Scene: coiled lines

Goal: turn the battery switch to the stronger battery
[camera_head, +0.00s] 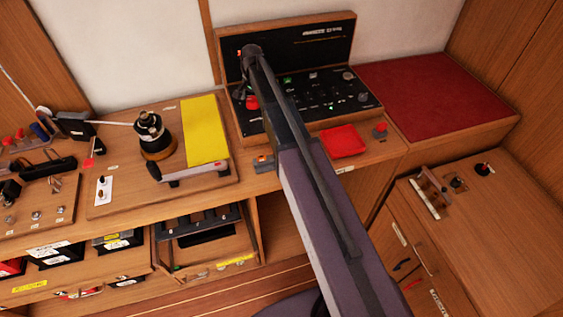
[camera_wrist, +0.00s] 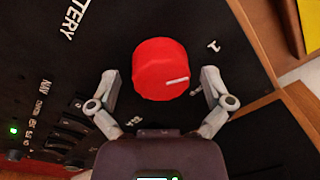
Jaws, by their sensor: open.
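The battery switch is a round red knob (camera_wrist: 160,69) with a white pointer line, on a black panel (camera_wrist: 75,75) in the wrist view. Its line points to the right of the picture. The word "BATTERY" is partly in view at the upper left, and a "1" mark stands at the knob's upper right. In the head view the red knob (camera_head: 252,102) shows at the panel's left end, beside my arm. My gripper (camera_wrist: 158,88) is open, with one finger on each side of the knob. I cannot tell whether either finger touches it. Battery readings are not legible.
The black panel (camera_head: 310,125) carries small switches and green lights. A red tray (camera_head: 343,141) and a red cushion (camera_head: 425,88) lie to the right. A winch (camera_head: 153,137) and yellow sheet (camera_head: 205,130) stand left. Black batteries (camera_head: 55,254) sit below the counter.

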